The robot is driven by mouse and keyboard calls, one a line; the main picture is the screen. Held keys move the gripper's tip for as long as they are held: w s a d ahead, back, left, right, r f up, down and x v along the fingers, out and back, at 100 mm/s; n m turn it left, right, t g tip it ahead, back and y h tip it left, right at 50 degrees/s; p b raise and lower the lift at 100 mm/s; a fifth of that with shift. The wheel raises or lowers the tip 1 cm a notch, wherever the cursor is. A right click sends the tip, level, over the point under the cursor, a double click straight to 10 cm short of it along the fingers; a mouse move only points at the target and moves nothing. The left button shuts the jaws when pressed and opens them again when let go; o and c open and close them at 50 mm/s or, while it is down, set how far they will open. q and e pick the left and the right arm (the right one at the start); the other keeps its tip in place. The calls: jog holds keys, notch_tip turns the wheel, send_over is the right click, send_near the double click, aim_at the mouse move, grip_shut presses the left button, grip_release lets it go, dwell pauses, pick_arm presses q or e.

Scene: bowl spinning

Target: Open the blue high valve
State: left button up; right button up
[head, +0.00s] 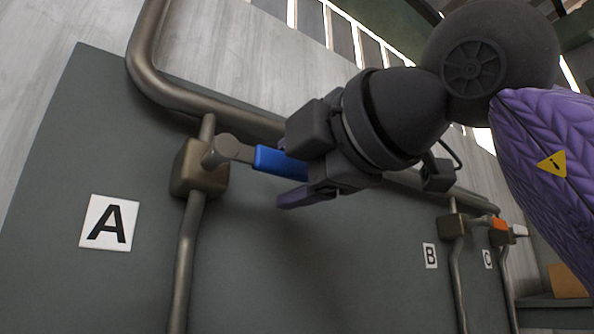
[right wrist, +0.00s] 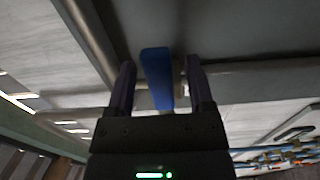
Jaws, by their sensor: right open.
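The blue valve handle (head: 279,162) sticks out to the right from a brass-coloured valve body (head: 199,171) on a vertical pipe beside the A label. My right gripper (head: 288,180) reaches in from the right at the handle's free end, which it partly hides. In the right wrist view the blue handle (right wrist: 155,78) lies between the two open fingers (right wrist: 159,66), with a gap visible on each side. My left gripper is not in view.
A grey panel (head: 300,275) carries the pipes and the A label (head: 109,223). A thick pipe (head: 190,100) runs above the valve. Farther right are an orange-handled valve (head: 499,224) and a white-handled one (head: 519,231), near labels B and C.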

jog(key=shift+w, duration=0.1)
grip_shut()
dwell(1.2)
